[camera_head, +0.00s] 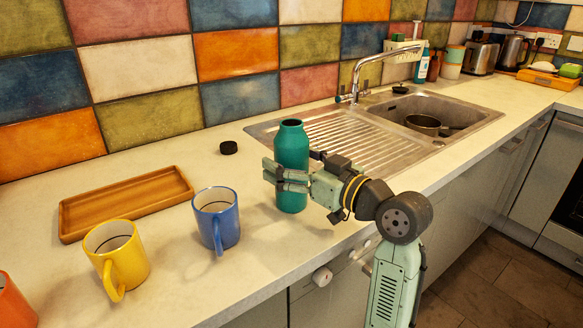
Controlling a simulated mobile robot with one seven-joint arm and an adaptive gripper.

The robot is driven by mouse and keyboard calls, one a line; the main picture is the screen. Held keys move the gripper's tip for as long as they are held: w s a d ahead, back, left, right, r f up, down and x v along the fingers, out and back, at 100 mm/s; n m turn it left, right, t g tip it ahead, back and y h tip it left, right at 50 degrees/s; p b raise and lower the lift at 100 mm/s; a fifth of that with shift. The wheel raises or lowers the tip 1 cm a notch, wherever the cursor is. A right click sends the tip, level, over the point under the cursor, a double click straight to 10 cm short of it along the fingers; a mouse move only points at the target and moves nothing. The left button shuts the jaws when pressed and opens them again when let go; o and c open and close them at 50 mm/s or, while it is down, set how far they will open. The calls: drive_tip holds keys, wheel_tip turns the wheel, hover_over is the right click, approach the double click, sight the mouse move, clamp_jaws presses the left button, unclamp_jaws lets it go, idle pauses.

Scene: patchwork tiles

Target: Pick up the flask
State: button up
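A teal flask (291,145) stands upright, its mouth open at the top, left of the sink's draining board. My gripper (273,176) reaches in from the right at the flask's mid-height. Its fingers cross in front of the flask, and their tips show at its left side. The fingers hide part of the flask's middle. I cannot tell whether they press on it or are just beside it. The flask's base appears to be on or very near the counter.
A black cap (228,148) lies behind left of the flask. A blue mug (217,221), yellow mug (121,262), orange mug (14,305) and wooden tray (128,204) are to the left. The sink (470,112) holds a pot (423,125). The tiled wall (150,70) bounds the back.

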drive_tip(key=shift+r, duration=0.1)
clamp_jaws()
idle(0.8)
